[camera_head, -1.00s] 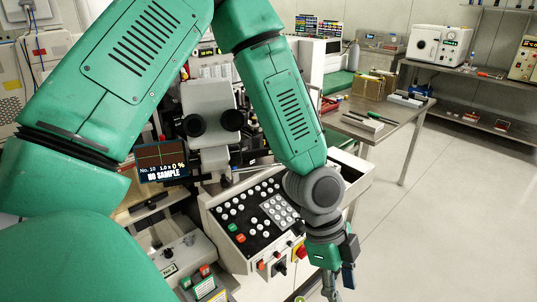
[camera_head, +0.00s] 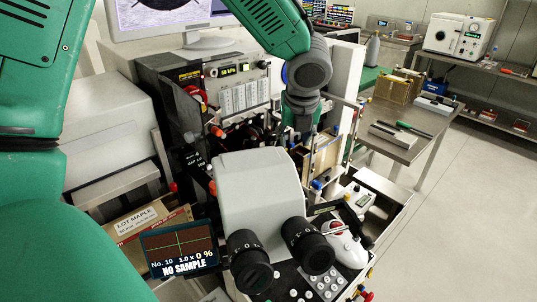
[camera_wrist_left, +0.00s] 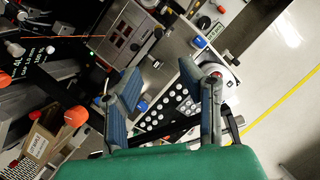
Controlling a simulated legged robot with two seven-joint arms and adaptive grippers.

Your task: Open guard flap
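A tan, framed upright panel (camera_head: 324,154), which looks like the guard flap, stands on the right side of the bonding machine in the head view. I cannot tell how far it is swung. My left gripper (camera_head: 300,128) points down just left of this panel, behind the grey microscope head, with its fingertips partly hidden. In the left wrist view my left gripper (camera_wrist_left: 158,72) has its two blue-padded fingers spread wide with nothing between them. Whether a finger touches the flap cannot be seen. My right gripper is not in view.
The microscope (camera_head: 262,195) with black eyepieces stands in front of the gripper. A white mouse-like control (camera_head: 343,246) sits to its right. The "NO SAMPLE" screen (camera_head: 180,249) is at lower left.

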